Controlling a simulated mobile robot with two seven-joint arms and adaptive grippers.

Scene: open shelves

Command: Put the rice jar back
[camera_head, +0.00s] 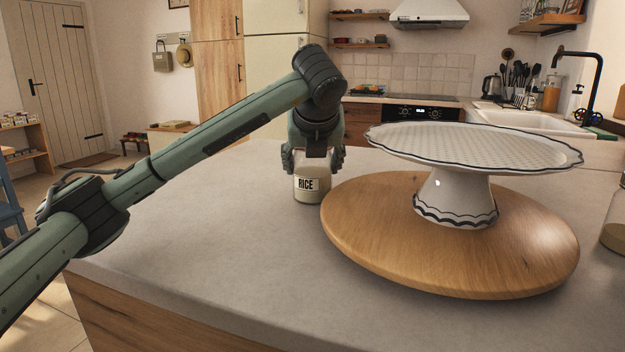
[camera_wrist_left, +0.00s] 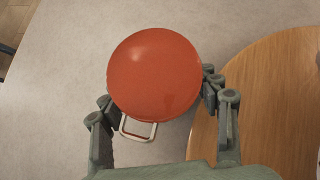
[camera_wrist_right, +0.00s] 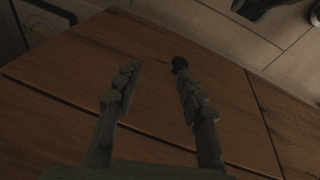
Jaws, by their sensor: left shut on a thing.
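The rice jar (camera_head: 307,187) is a small cream jar with a black-and-white RICE label, on or just above the grey counter, left of the round wooden board; contact with the counter is hard to tell. In the left wrist view its round orange-red lid (camera_wrist_left: 155,74) and a metal clasp show from above. My left gripper (camera_head: 316,160) is shut on the jar from above, with a finger on either side. My right gripper (camera_wrist_right: 157,65) shows only in its own wrist view, with its fingers apart and nothing between them, in front of brown wooden panels.
A round wooden board (camera_head: 365,255) bears a white scalloped cake stand (camera_head: 455,195), close to the right of the jar. Another jar (camera_head: 615,235) is cut off at the right edge. The counter's front left (camera_head: 200,260) is clear. A sink and stove stand behind.

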